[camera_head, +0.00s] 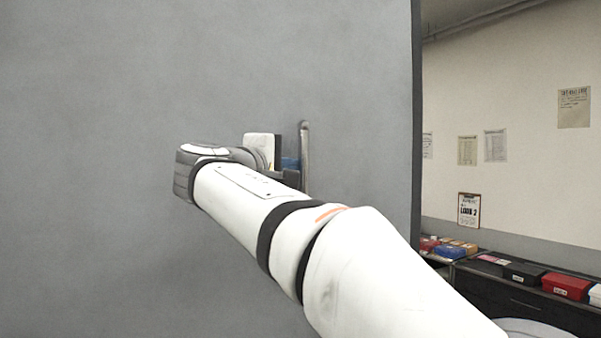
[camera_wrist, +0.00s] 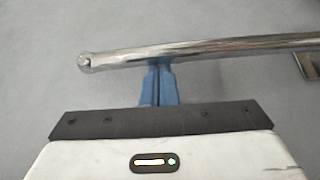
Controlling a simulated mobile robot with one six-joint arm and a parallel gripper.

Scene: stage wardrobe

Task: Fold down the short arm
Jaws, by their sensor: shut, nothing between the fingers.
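The short arm is a polished metal bar. In the head view the bar (camera_head: 305,150) stands upright in front of the grey panel, just right of my gripper, its lower part hidden behind my arm. In the wrist view the bar (camera_wrist: 215,48) runs across the upper part, with its rounded free end at the left. My gripper (camera_wrist: 160,66) has its blue fingers shut together, with nothing between them. The fingertips meet the bar's edge in the wrist view; I cannot tell whether they touch it. In the head view the blue fingers (camera_head: 290,163) are partly hidden.
A large grey panel (camera_head: 100,90) fills the left and middle behind the bar. A metal plate (camera_wrist: 308,65) shows at the right edge of the wrist view. At the far right, a dark cabinet (camera_head: 520,305) carries several boxes, including a red one (camera_head: 566,286). Papers hang on the wall.

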